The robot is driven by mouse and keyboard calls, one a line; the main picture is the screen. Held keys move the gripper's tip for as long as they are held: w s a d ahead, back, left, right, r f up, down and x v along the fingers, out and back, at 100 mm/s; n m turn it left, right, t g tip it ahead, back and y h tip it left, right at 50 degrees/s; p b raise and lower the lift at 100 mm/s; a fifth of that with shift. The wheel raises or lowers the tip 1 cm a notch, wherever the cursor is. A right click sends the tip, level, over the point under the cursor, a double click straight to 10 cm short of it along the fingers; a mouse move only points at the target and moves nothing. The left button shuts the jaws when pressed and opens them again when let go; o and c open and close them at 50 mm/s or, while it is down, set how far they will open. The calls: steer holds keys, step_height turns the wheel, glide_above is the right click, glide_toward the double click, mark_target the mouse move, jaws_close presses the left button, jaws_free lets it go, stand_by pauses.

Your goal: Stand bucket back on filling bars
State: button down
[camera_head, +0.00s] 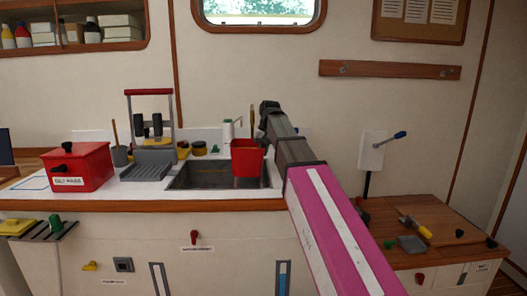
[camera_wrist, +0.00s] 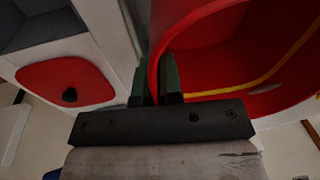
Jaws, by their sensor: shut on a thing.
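The red bucket (camera_head: 247,158) is over the right part of the sink (camera_head: 205,177) in the head view, looking roughly upright. In the wrist view the bucket (camera_wrist: 225,50) fills the upper right, with its open inside and a yellow line showing. My gripper (camera_wrist: 157,75) is shut on the bucket's rim, one dark finger on each side of the wall. In the head view my arm hides the fingers. I cannot make out the filling bars, nor tell whether the bucket's base touches anything.
A red lidded box (camera_head: 82,167) stands left on the counter, beside a grey press-like stand (camera_head: 150,140). Small jars (camera_head: 199,148) stand behind the sink. A lower wooden bench (camera_head: 440,235) with tools is at right. Counter space left of the sink is crowded.

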steer(key=c, duration=1.7)
jaws_free()
steer(key=shift+f, duration=0.15)
steer(key=o, duration=0.4)
steer(key=r, duration=0.3)
steer(key=d+r, duration=0.1)
steer(key=r, duration=0.6)
steer(key=shift+s+d+r, duration=0.3)
steer(key=shift+s+d, duration=0.05)
steer(key=shift+s, duration=0.05)
